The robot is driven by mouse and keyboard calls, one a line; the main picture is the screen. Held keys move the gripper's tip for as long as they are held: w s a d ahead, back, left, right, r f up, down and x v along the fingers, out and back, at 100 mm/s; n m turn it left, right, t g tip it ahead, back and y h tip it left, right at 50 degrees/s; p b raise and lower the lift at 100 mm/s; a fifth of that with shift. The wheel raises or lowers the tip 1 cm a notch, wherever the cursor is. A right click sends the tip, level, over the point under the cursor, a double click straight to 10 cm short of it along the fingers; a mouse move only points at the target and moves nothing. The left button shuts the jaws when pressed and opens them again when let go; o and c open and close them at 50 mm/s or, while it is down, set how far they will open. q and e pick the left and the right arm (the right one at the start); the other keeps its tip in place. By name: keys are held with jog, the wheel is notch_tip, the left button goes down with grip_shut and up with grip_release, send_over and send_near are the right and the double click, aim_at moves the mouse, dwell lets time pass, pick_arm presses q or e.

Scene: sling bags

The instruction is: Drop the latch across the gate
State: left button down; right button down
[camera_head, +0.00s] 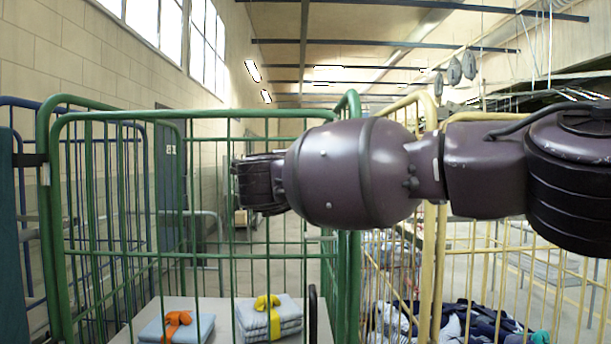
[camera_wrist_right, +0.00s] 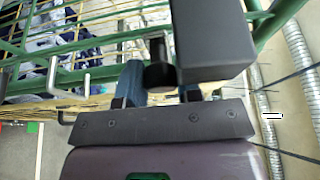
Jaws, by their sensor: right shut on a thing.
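The green barred gate (camera_head: 250,114) stands upright across the left and middle of the head view. My right arm crosses in front of it from the right, and its fingertips are hidden there. In the right wrist view my right gripper (camera_wrist_right: 160,88) is shut around a dark part with a round knob (camera_wrist_right: 158,73), which appears to be the latch. A large dark block (camera_wrist_right: 212,42) adjoins the knob and covers part of the fingers. Whether the latch lies across the gate cannot be told. My left gripper is in neither view.
Behind the gate, an orange-tied bundle (camera_head: 196,328) and a yellow-tied stack (camera_head: 268,322) lie on a pale platform (camera_head: 222,311). A yellow cage (camera_head: 433,240) with dark clothes (camera_head: 485,322) stands close on the right. A blue frame (camera_head: 28,235) is at the left.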

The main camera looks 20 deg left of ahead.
jog(key=c, duration=0.8)
grip_release()
jog(key=shift+f, duration=0.1)
jog(key=s, duration=0.7)
jog(key=s+a, duration=0.1)
jog(key=s, duration=0.2)
jog(key=shift+s, duration=0.4)
